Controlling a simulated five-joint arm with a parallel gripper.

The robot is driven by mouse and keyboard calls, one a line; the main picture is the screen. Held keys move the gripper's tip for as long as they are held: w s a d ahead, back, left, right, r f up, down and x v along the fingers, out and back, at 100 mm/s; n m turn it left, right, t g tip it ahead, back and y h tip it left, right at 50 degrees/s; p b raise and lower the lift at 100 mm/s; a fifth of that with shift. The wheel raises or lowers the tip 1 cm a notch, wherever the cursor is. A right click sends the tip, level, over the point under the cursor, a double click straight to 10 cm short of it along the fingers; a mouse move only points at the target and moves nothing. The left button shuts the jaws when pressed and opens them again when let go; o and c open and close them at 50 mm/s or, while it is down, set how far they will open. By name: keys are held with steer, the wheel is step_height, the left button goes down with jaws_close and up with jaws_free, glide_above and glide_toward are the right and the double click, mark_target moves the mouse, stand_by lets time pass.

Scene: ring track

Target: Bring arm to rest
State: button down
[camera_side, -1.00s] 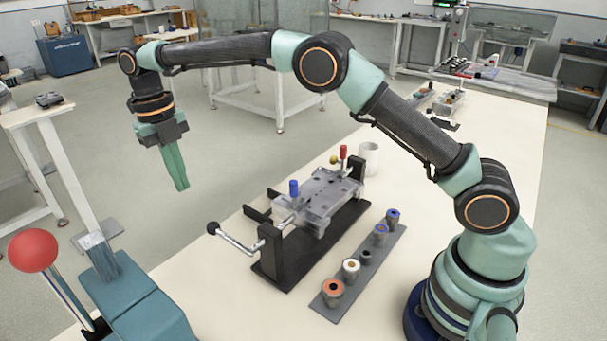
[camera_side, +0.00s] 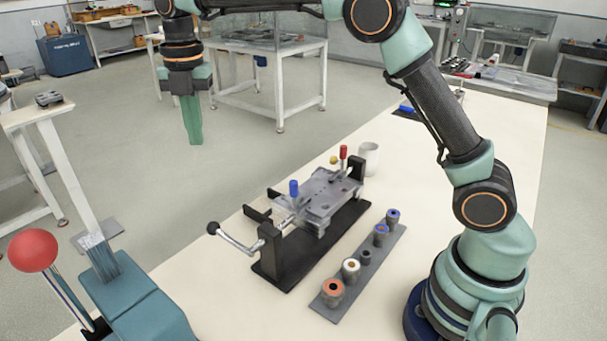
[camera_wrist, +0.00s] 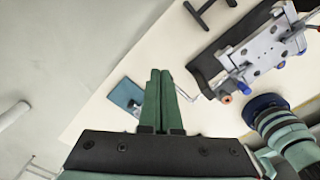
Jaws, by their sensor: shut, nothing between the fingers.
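My gripper (camera_side: 195,138) is shut and empty. In the side view it hangs pointing down, high up at the left, beyond the table's far edge and well clear of the clamp fixture. Its two green fingers lie together in the wrist view (camera_wrist: 157,75). The ring track fixture (camera_side: 318,200) stands on the table on a black base, with a crank handle at its left, a blue knob and a red knob on top. It also shows at the upper right of the wrist view (camera_wrist: 258,55).
A grey strip (camera_side: 352,290) in front of the fixture holds several ringed pegs. A white cup (camera_side: 369,158) stands behind the fixture. A lever with a red ball (camera_side: 33,250) rises from a teal block (camera_side: 150,312) at the lower left. Open air surrounds my gripper.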

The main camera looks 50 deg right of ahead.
steer(key=s+d+r+m+t, duration=0.1)
steer(key=s+d+r+m, duration=0.15)
steer(key=s+m, duration=0.35)
steer(key=s+d+r+m+t, duration=0.2)
steer(key=s+d+m, duration=0.25)
steer(key=m, duration=0.25)
steer(key=s+d+f+m+t, duration=0.1)
steer(key=s+d+f+m, duration=0.1)
steer(key=s+m, duration=0.3)
steer(key=s+d+f+m+t, duration=0.1)
steer(key=s+d+f+m, duration=0.1)
steer(key=s+m, duration=0.4)
steer(key=shift+f+m, duration=0.6)
steer(key=shift+m, duration=0.4)
steer(key=shift+s, duration=0.1)
